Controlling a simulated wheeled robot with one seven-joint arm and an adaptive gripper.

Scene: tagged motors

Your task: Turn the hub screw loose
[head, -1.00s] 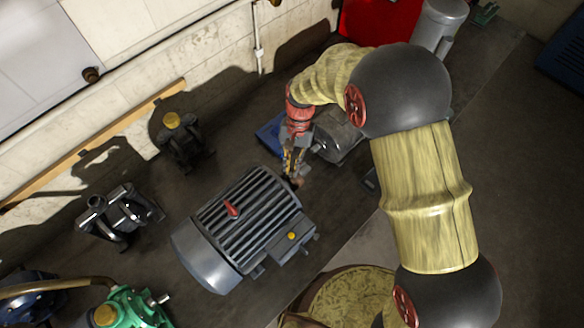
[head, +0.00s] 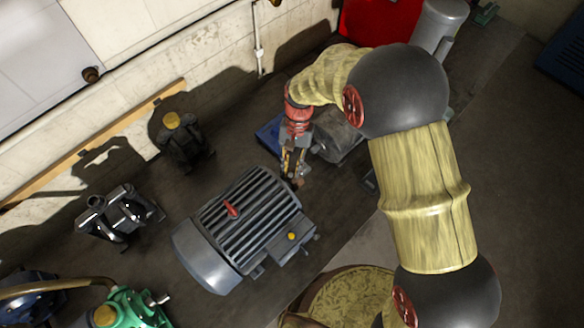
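A large grey finned motor (head: 245,228) lies on the dark bench top in the middle of the head view, with a red tag (head: 231,209) on its fins and a yellow spot on its side box. My gripper (head: 293,178) points down at the motor's upper right end, at or very near its shaft end. The fingers are small and partly in shadow, so I cannot tell whether they are open or closed on anything. No hub screw can be made out; that end of the motor is partly hidden by the gripper.
A smaller grey motor (head: 338,138) and a blue object (head: 269,134) stand close behind my gripper. A dark pump with a yellow cap (head: 172,121), a dark metal unit (head: 118,214) and a green pump (head: 130,308) stand to the left. A wall runs along the back.

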